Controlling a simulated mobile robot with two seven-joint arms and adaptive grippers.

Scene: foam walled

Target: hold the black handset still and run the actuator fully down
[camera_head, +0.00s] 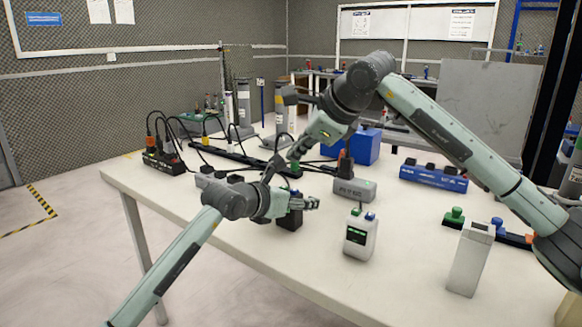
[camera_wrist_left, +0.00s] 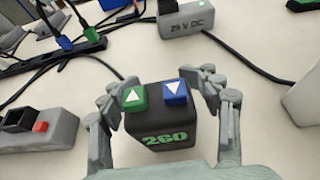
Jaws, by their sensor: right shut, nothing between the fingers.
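The black handset (camera_head: 289,219) stands upright on the table, partly hidden by my left gripper (camera_head: 304,203). In the left wrist view the handset (camera_wrist_left: 160,133) shows a green up-arrow button (camera_wrist_left: 134,97), a blue down-arrow button (camera_wrist_left: 175,92) and the green number 260. My left gripper (camera_wrist_left: 165,85) has its fingers on either side of the handset and looks closed on it. My right gripper (camera_head: 294,158) is shut and empty, above and behind the handset, apart from its buttons. I cannot tell for sure which thing is the actuator; grey upright columns (camera_head: 243,103) stand at the back.
A white handset (camera_head: 359,240) stands right of the black one. A blue strip (camera_head: 433,178), a white block (camera_head: 470,260) and power strips (camera_head: 165,163) are around.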

